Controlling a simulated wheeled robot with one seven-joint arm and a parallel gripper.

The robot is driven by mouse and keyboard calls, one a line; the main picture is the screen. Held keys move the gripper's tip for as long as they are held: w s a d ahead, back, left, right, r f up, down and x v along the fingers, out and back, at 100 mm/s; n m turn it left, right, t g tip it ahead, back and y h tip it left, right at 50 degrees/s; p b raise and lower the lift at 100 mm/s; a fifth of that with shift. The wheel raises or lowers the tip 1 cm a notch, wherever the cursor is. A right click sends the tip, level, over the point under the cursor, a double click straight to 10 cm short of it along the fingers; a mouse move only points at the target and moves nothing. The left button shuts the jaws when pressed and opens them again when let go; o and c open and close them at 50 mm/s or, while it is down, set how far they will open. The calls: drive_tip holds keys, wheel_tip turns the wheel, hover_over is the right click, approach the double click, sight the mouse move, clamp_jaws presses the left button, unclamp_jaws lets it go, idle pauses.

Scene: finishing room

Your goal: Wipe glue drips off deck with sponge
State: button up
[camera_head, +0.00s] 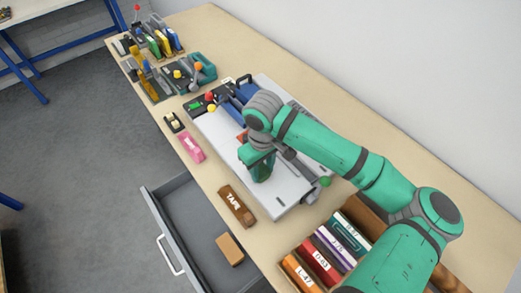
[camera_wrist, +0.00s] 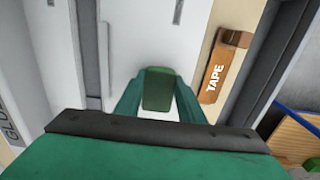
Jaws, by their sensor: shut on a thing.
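My gripper (camera_head: 258,157) is shut on a dark green block (camera_head: 262,172) that looks like the sponge. In the wrist view the block (camera_wrist: 158,88) sits between the two teal fingers, above or on the pale deck (camera_wrist: 145,35). The deck (camera_head: 225,150) is a light grey flat machine top with dark slots, and my arm covers its right part. I cannot tell whether the block touches the deck. No glue drips can be made out on the visible deck.
An open grey drawer (camera_head: 190,222) juts out at the front, with a tan block (camera_head: 230,249) inside. A brown TAPE box (camera_head: 236,206) and a pink box (camera_head: 191,147) lie along the bench edge. Labelled binders (camera_head: 322,262) stand at the lower right. Tool holders (camera_head: 160,80) crowd the far end.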

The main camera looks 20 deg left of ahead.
sight(261, 170)
drive_tip(key=shift+w+a, duration=0.25)
drive_tip(key=shift+a, duration=0.1)
drive_tip(key=shift+r, duration=4)
